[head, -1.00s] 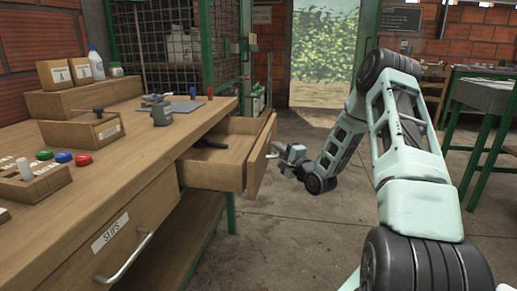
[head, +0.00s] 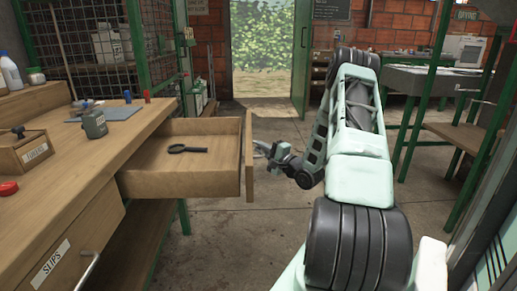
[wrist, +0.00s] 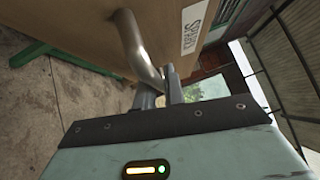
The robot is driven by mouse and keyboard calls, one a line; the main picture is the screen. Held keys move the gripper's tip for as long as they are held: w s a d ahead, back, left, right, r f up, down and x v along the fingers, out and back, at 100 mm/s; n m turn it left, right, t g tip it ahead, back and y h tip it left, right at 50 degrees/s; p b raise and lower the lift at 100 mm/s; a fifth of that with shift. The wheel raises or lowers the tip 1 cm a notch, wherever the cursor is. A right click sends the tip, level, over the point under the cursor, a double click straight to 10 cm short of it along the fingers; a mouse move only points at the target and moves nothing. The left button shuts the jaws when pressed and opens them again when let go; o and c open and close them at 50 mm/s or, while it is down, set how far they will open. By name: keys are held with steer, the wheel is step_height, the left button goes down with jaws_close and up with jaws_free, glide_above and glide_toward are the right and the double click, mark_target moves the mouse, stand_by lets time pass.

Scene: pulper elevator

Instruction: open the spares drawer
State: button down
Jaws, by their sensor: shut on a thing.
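The spares drawer (head: 178,184) is pulled well out of the wooden bench, its front panel (head: 249,155) facing right. A dark magnifier-like tool (head: 188,149) lies on its floor. In the wrist view, the drawer front (wrist: 90,35) carries a partly readable label (wrist: 196,30) and a curved metal handle (wrist: 138,48). My gripper (head: 262,148) is at the outer side of the drawer front. In the wrist view, its fingers (wrist: 161,93) are shut on the handle; the exact contact is partly hidden.
The bench (head: 75,150) has a lower slips drawer (head: 62,258) with a metal handle. A grey device (head: 94,123) stands on the bench top. A green-framed mesh cage (head: 80,45) is behind. Open concrete floor (head: 255,225) lies right of the drawer.

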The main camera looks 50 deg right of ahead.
steer(key=c, duration=1.5)
jaws_free()
steer(key=s+a+f+p, duration=0.2)
steer(key=s, duration=1.5)
steer(key=shift+a+f, duration=0.15)
